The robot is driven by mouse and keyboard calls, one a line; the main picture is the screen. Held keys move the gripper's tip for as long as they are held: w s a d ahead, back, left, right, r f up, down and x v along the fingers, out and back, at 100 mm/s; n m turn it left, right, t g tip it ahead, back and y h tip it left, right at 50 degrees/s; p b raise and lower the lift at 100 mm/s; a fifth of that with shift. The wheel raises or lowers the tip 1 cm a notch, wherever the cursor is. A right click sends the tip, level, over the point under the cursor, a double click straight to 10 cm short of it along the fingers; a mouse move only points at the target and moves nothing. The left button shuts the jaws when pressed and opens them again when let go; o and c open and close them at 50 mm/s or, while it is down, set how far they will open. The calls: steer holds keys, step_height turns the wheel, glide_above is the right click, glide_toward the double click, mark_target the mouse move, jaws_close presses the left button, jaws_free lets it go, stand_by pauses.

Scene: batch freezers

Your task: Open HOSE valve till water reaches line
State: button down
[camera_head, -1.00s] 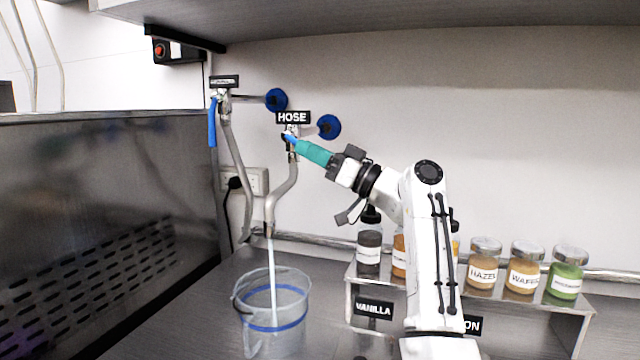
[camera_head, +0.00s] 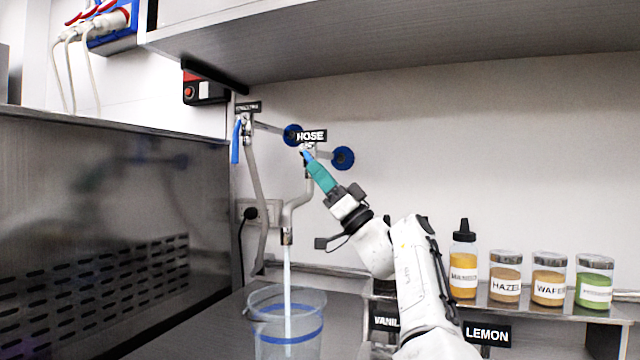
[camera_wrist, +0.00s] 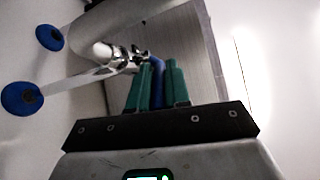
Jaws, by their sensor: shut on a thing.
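The HOSE valve's blue lever (camera_head: 307,156) sits under the HOSE label (camera_head: 312,136) on the wall. My gripper (camera_head: 313,165) is shut on this lever with its teal fingers, and in the wrist view the blue lever (camera_wrist: 157,78) shows between them. The lever slants down to the right. A white water stream (camera_head: 288,290) runs from the hose outlet (camera_head: 287,236) into the clear bucket (camera_head: 262,309) below. A blue line (camera_head: 290,338) rings the bucket. The water's surface is hard to make out, so I cannot tell its level against the line.
A second valve with a hanging blue lever (camera_head: 235,143) is to the left. A metal rack (camera_head: 545,307) with several topping jars stands right of my arm, with a LEMON label (camera_head: 487,334) below. A perforated steel panel (camera_head: 110,240) is at left, and a shelf hangs above.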

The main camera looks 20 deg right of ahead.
steer(key=shift+f, duration=0.15)
stand_by(0.4)
steer(key=c, duration=1.1)
jaws_free()
